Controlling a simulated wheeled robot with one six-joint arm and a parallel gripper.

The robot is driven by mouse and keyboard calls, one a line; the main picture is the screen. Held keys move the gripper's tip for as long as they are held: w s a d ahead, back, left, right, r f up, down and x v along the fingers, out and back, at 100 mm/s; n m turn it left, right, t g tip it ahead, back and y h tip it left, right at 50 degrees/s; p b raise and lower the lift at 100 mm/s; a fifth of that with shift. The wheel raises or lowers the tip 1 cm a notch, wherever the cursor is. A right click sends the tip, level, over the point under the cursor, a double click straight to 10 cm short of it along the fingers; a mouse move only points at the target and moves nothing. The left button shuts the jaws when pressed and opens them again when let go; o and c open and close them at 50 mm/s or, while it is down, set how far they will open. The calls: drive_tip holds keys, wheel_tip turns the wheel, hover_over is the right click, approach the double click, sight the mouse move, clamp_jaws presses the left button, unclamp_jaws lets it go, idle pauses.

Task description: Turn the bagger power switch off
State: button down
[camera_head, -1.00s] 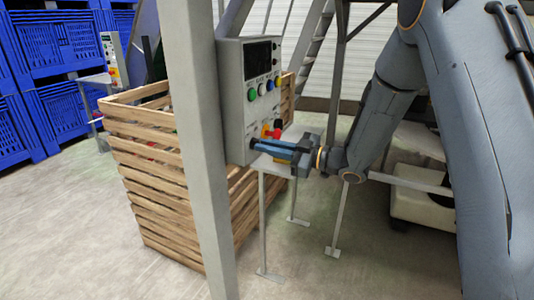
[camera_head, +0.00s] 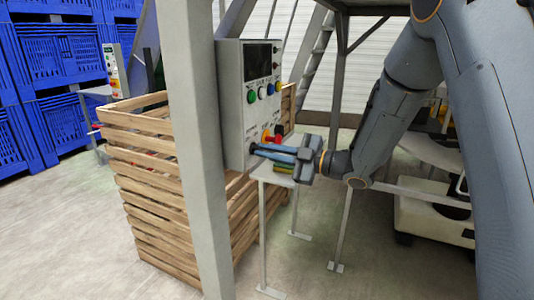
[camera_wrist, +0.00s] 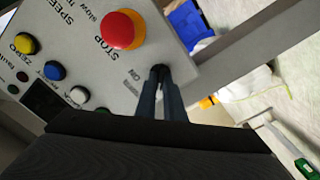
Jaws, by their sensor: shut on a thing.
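The bagger control box (camera_head: 232,110) is a grey box with a dark screen and a row of coloured buttons. Its power switch (camera_wrist: 160,70) is a small black knob low on the panel, beside an "ON" label in the wrist view. My gripper (camera_head: 256,149) reaches in from the right at the panel's lower left. Its two fingers (camera_wrist: 160,84) are shut on the knob and hide most of it, so I cannot read the pointer's position. The red STOP button (camera_wrist: 123,30) sits close beside the fingers.
A slatted wooden crate (camera_head: 150,150) stands behind and left of the box. A grey post (camera_head: 203,170) rises in front. Blue crates (camera_head: 50,55) are stacked at the far left. A white machine (camera_head: 425,220) stands at the right. Open concrete floor lies at the lower left.

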drive_tip(key=c, duration=1.9)
unclamp_jaws()
drive_tip(key=shift+o, duration=0.2)
drive_tip(key=b+v, duration=0.1)
drive_tip(key=v, duration=0.7)
drive_tip(key=shift+b, duration=0.35)
